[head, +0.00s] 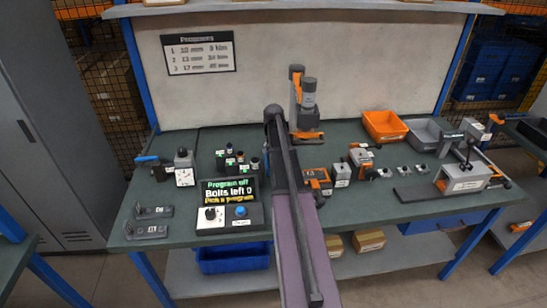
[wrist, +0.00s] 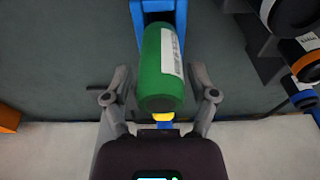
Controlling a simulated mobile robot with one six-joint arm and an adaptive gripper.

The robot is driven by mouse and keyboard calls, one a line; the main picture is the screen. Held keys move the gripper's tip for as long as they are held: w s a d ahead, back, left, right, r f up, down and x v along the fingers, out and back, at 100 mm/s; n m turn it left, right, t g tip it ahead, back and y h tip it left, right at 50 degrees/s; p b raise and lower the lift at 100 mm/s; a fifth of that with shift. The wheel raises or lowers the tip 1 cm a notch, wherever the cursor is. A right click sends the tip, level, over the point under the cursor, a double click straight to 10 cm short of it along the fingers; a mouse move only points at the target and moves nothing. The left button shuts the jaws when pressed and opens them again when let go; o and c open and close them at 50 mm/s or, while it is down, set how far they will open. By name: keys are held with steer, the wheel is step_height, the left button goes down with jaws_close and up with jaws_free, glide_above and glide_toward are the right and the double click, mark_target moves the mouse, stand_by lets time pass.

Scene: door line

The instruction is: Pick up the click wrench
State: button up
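In the wrist view a green cylinder (wrist: 162,75) with a white label lies between the fingers of my gripper (wrist: 160,92). It looks like a tool handle and may be the click wrench; the label is too blurred to read. A blue holder or shaft (wrist: 158,8) shows at its far end, and a small yellow piece (wrist: 163,117) at its near end. My gripper is open, with a gap on each side of the cylinder. In the head view my own arm hides the gripper and this cylinder.
Dark sockets with coloured bands (wrist: 305,66) stand close at the right in the wrist view. In the head view, the green bench (head: 345,222) carries a control box (head: 229,208), an upright orange-and-grey tool (head: 303,100), an orange bin (head: 384,126) and a grey bin (head: 425,133).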

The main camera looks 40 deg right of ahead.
steer(key=c, duration=0.7)
steer(key=shift+o, duration=0.2)
steer(key=shift+r, duration=0.15)
step_height(320, 180, up, 10)
steer(key=p, duration=1)
steer(key=w+a+r+n+p, duration=0.2)
steer(key=w+a, duration=0.2)
steer(key=a, duration=0.6)
steer(key=w+a+r+n+p, duration=0.2)
steer(key=w+a, duration=0.3)
steer(key=a, duration=0.5)
steer(key=shift+a+r+y+p, duration=0.15)
steer(key=shift+r+y+p, duration=0.15)
steer(key=shift+r+p, duration=0.35)
steer(key=shift+s+f, duration=0.15)
